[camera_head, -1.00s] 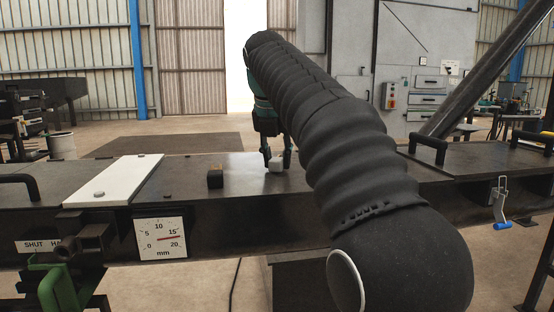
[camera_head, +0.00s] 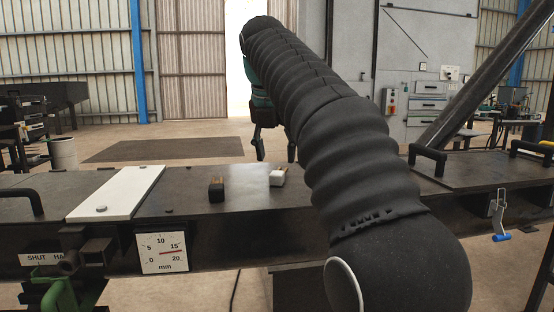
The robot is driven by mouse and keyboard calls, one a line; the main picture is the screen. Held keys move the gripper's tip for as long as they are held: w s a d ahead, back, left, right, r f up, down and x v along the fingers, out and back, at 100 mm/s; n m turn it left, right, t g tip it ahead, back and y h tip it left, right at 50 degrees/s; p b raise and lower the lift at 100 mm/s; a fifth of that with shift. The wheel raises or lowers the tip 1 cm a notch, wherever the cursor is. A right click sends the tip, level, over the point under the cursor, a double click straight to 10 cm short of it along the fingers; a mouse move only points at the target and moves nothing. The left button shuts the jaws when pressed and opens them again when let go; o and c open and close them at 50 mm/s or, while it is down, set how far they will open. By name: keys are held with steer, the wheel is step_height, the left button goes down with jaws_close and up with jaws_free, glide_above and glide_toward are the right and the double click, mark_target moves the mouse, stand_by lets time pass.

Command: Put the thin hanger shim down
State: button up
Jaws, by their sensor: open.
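My gripper (camera_head: 275,152) is open and empty. Its two fingers are spread apart, above and behind the white block and clear of it. My black-sleeved arm hides part of the gripper and the bench to its right.
Further left lies a white strip (camera_head: 117,193) across the bench. A millimetre dial (camera_head: 161,252) hangs on the front. Black handles (camera_head: 427,158) stick up at the right.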

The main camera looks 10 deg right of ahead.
steer(key=p+v, duration=0.2)
steer(key=v, duration=0.5)
